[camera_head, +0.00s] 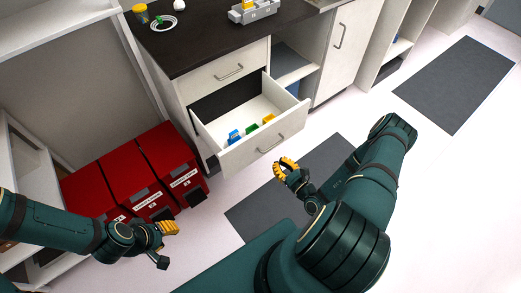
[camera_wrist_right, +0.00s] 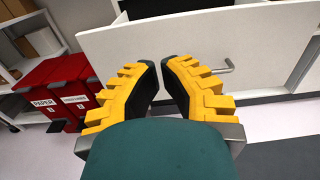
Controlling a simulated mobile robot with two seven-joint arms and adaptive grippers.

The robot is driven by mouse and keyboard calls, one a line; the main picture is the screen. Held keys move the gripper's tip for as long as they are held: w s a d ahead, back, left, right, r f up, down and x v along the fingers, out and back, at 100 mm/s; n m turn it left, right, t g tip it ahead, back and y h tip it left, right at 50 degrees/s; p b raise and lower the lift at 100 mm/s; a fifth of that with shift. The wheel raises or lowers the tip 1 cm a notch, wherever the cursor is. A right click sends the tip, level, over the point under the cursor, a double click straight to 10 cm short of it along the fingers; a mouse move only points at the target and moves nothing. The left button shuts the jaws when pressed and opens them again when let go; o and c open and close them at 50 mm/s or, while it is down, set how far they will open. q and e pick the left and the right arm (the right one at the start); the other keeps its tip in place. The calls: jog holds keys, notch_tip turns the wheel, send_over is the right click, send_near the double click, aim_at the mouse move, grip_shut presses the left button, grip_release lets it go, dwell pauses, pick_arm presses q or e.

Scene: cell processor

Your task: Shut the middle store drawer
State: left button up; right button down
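The middle store drawer (camera_head: 285,138) is pulled out from the cabinet, below a closed top drawer (camera_head: 222,78). It has a white front with a bar handle (camera_head: 270,144), which also shows in the right wrist view (camera_wrist_right: 224,68). Blue, green and yellow items lie inside it. My right gripper (camera_head: 287,162) is in front of the drawer front, apart from it as far as I can tell. Its yellow fingers (camera_wrist_right: 161,62) are nearly together, with nothing between them. My left gripper (camera_head: 170,227) is at lower left, away from the drawer; its finger gap is not clear.
Red bins (camera_head: 165,170) stand on the floor left of the drawer. A dark mat (camera_head: 255,215) lies on the floor below the drawer.

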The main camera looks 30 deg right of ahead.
aim_at(255, 137)
pick_arm(q)
notch_tip(255, 137, down, 2)
jog(key=shift+b, duration=0.95)
pick_arm(e)
jog(key=w, duration=0.9)
jog(key=w+a, duration=0.1)
jog(key=w, duration=0.3)
jog(key=shift+w, duration=0.3)
pick_arm(q)
jog(key=shift+w, duration=0.1)
